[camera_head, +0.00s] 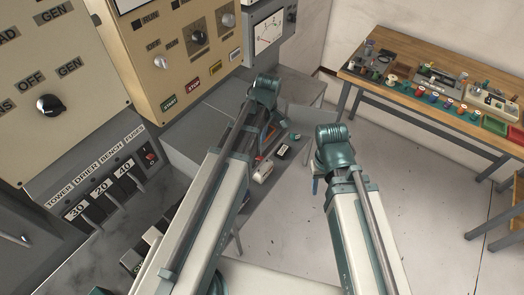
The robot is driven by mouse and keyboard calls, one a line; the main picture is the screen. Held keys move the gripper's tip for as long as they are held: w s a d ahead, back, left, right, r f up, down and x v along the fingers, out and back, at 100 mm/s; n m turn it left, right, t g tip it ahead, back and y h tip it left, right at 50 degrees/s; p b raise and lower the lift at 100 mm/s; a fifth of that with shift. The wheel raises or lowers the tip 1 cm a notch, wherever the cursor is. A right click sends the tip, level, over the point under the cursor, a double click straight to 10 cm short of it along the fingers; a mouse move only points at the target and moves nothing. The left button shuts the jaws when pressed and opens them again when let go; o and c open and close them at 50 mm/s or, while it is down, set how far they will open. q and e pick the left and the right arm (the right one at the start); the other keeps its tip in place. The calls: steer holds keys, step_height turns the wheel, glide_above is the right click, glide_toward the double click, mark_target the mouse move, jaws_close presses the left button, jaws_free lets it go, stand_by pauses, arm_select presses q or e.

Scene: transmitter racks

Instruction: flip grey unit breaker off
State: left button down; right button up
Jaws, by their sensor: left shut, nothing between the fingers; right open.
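A grey unit (268,32) with a white dial meter stands at the top centre, right of a beige cabinet. A dark part (291,14) sticks out at its right side; I cannot tell whether it is the breaker. Another grey panel at the lower left carries several lever switches (103,203) labelled Tower, Drier, Bench and Fuses. My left arm reaches up the middle, its teal joint below the grey unit and apart from it in the picture. My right arm stands right of it over the floor.
The beige cabinet (173,62) has knobs and start and stop labels. A wooden bench (400,85) with spools, instruments and trays stands at the right. Small items lie on a low surface between my arms. Open floor (440,220) lies before the bench.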

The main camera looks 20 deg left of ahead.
mark_target(260, 158)
arm_select(q)
steer(key=shift+f, duration=0.15)
steer(key=f+b, duration=0.9)
steer(key=b, duration=0.1)
steer(key=shift+w+a+f, duration=0.15)
steer(key=shift+a+f, duration=0.25)
steer(key=shift+d+f+y+b, duration=0.1)
steer(key=shift+d+y+b, duration=0.2)
steer(key=shift+y, duration=0.1)
steer(key=y+b, duration=0.2)
steer(key=d+f+t+y+b, duration=0.1)
steer(key=y+b, duration=0.1)
steer(key=b, duration=0.1)
steer(key=s+d+f+t+y+b, duration=0.1)
steer(key=y+b, duration=0.1)
steer(key=shift+f, duration=0.15)
stand_by(0.4)
